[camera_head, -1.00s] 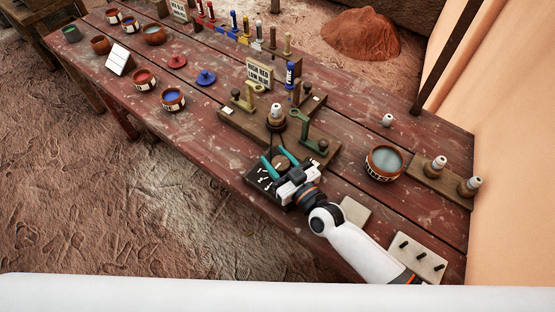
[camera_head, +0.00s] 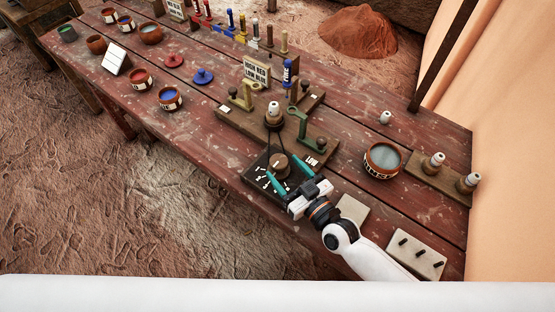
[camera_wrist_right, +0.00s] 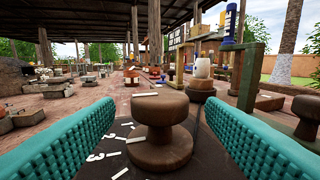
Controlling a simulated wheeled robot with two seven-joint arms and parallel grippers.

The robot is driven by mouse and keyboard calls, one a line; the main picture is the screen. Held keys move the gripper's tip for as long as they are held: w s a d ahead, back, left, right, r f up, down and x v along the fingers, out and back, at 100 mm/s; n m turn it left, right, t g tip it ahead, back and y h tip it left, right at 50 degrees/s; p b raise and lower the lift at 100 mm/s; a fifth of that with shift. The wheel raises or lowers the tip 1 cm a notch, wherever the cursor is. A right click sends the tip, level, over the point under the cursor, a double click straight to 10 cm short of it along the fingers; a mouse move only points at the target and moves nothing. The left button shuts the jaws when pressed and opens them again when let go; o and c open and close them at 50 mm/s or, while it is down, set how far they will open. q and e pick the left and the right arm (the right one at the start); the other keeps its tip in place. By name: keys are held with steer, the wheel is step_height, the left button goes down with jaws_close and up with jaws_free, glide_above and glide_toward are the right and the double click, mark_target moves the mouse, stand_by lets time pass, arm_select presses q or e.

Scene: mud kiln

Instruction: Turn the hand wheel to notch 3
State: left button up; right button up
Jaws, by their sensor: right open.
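The hand wheel (camera_head: 279,165) is a brown wooden knob on a dark dial plate (camera_head: 258,178) with white notch marks, at the table's near edge. In the right wrist view the wheel (camera_wrist_right: 160,128) stands between the fingers, with a pale pointer mark on its top. White numbers, among them a 3, show on the dial plate (camera_wrist_right: 108,158) at its lower left. My right gripper (camera_head: 289,171) is open, its two teal fingers on either side of the wheel's near side. I see a gap between each finger and the wheel. My left gripper is not in view.
Behind the dial is a wooden stand (camera_head: 232,121) with brackets, a white-topped piece (camera_head: 274,110) and a LOW label. A bowl of grey liquid (camera_head: 382,160) stands to the right. A pegged board (camera_head: 416,256) and a pale tile (camera_head: 352,208) lie near my right arm.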

steer(key=v, duration=0.7)
steer(key=shift+b, duration=0.3)
